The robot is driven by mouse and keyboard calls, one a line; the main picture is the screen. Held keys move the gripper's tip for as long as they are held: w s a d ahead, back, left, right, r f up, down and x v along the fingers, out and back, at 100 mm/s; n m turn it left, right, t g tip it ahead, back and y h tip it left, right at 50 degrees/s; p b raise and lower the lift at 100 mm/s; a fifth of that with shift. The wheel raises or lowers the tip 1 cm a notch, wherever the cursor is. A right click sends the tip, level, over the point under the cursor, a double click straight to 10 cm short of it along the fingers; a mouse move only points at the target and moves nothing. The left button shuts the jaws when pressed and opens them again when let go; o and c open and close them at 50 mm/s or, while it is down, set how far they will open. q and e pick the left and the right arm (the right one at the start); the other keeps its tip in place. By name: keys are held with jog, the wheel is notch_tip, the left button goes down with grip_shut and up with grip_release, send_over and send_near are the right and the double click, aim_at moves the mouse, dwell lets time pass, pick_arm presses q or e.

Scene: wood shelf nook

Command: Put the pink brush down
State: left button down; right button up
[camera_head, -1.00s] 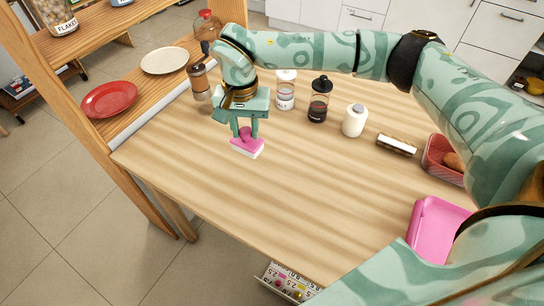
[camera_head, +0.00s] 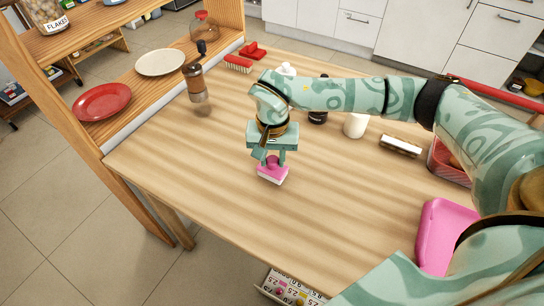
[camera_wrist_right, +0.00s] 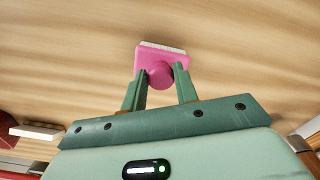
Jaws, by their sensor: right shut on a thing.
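The pink brush (camera_head: 271,172) has a pink handle and head with pale bristles. My right gripper (camera_head: 270,158) points down and is shut on its handle. The brush is at or just above the wooden table (camera_head: 215,195); I cannot tell whether it touches. In the right wrist view the brush (camera_wrist_right: 161,62) sits between the two fingertips of my right gripper (camera_wrist_right: 161,78), with table wood behind it. My left gripper is not in view.
A pink dustpan (camera_head: 442,235) lies at the right. The shelf with a red plate (camera_head: 102,102) borders the left. The front table is clear.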

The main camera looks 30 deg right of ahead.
aim_at(272, 161)
jog(key=shift+f, duration=0.1)
jog(key=o, duration=0.9)
pick_arm(q)
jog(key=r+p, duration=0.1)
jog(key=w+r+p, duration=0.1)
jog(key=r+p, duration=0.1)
jog(key=p, duration=0.1)
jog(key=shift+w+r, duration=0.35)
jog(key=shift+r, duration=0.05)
pick_arm(e)
notch_tip(272, 161, up, 12)
jog(key=shift+r, duration=0.15)
